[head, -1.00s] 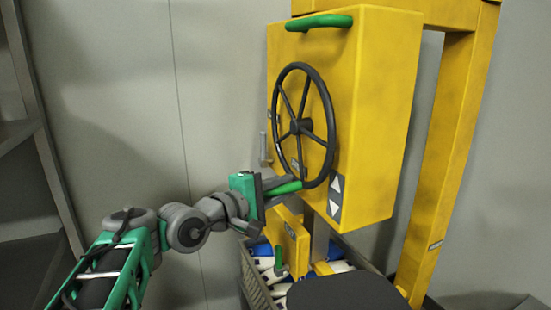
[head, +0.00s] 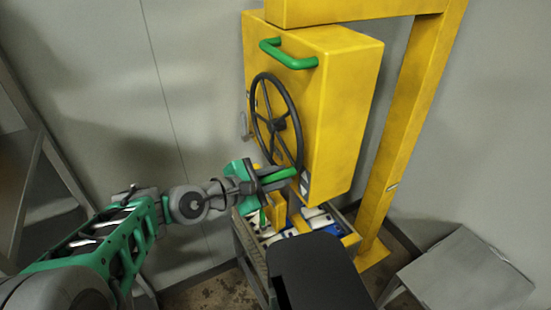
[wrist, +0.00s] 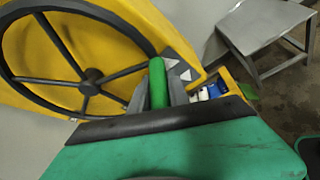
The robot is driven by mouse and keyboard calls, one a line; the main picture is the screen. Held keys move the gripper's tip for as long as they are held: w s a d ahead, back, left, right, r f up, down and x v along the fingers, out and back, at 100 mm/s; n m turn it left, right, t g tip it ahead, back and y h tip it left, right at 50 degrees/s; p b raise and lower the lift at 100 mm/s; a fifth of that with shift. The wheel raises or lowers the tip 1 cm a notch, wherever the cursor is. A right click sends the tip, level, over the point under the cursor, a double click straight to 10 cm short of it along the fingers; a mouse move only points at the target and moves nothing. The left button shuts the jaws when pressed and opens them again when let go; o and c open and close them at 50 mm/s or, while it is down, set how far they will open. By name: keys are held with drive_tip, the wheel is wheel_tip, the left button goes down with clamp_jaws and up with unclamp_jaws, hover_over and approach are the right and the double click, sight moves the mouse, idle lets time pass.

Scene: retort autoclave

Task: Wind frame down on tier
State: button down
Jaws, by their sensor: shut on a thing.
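A dark spoked handwheel (head: 278,124) stands on the side of a yellow housing (head: 335,120). Its green crank handle (head: 283,174) sticks out near the bottom of the rim. My gripper (head: 275,178) is shut on this handle; in the wrist view the green handle (wrist: 157,84) stands between the two grey fingers. The wheel's hub and spokes (wrist: 91,82) show to the left there. White arrow marks (wrist: 178,68) are on the housing beside the handle. Below the housing is a crate (head: 250,262) with white and blue packs; my arm and a dark panel hide part of it.
A yellow post (head: 400,130) stands to the right of the housing. A green bar handle (head: 288,55) sits high on the housing. A grey metal table (head: 465,270) is at the lower right. A grey rack (head: 50,160) is at the left, with bare wall between.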

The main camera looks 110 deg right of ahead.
drive_tip(key=shift+s+a+r+p, duration=0.1)
drive_tip(key=shift+a+r+p, duration=0.1)
drive_tip(key=shift+r+p, duration=0.35)
drive_tip(key=shift+a+r+p, duration=0.2)
drive_tip(key=shift+r+p, duration=0.2)
drive_tip(key=shift+p, duration=0.15)
drive_tip(key=c, duration=1.5)
unclamp_jaws()
drive_tip(key=shift+s+a, duration=0.1)
drive_tip(key=shift+a, duration=0.05)
drive_tip(key=shift+o, duration=1.2)
drive_tip(key=v, duration=0.8)
drive_tip(key=shift+b, duration=0.4)
